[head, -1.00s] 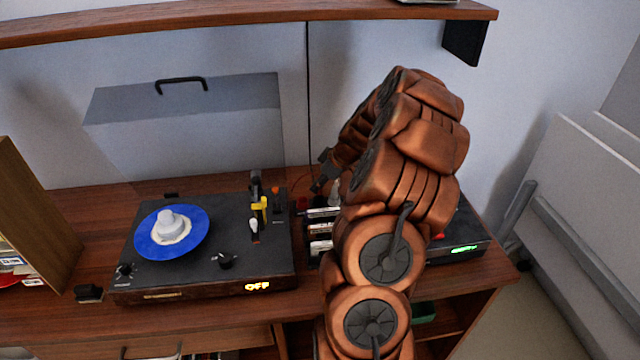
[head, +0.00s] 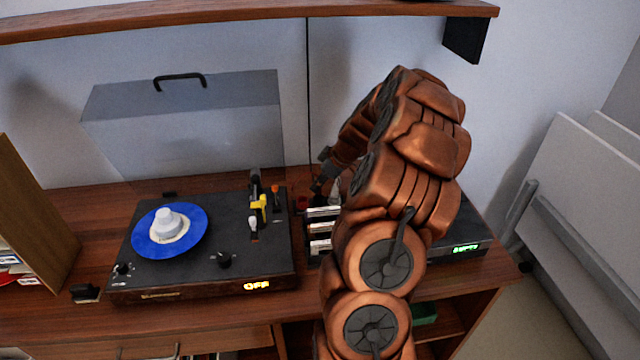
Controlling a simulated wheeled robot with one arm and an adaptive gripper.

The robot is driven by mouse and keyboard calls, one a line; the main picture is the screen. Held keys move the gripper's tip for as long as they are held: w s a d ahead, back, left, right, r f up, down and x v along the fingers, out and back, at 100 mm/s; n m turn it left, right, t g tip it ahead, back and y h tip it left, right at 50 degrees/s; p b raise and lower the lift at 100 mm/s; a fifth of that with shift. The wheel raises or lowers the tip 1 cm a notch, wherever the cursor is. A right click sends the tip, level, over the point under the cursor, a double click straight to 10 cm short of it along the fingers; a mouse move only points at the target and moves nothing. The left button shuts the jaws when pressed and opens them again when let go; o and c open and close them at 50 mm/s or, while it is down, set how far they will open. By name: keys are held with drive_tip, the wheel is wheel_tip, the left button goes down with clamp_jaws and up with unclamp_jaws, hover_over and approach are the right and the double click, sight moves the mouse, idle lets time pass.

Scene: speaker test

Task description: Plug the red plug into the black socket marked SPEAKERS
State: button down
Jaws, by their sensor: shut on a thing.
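My gripper (head: 319,190) shows small and dark behind the amplifier-side end of the record player, left of my copper arm. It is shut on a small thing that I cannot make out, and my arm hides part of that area. A small red item (head: 302,203) shows just left of and below the gripper, close to the record player's right back corner. I cannot tell whether it is the red plug, or whether the gripper touches it. I cannot make out the black socket marked SPEAKERS.
A record player (head: 185,275) with a blue record (head: 155,240) reads OFF, its clear lid (head: 190,120) raised. A rack of cases (head: 320,246) stands beside it. A black box (head: 470,234) with green display text is partly behind my arm. A shelf (head: 250,17) hangs above.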

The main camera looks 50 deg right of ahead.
drive_tip(key=shift+f+b, duration=1.15)
drive_tip(key=shift+f, duration=0.1)
idle(0.7)
idle(0.3)
drive_tip(key=c, duration=1)
unclamp_jaws()
drive_tip(key=shift+o, duration=0.5)
drive_tip(key=o, duration=0.3)
drive_tip(key=shift+r, duration=0.15)
drive_tip(key=shift+r+b, duration=0.3)
drive_tip(key=shift+r, duration=2.05)
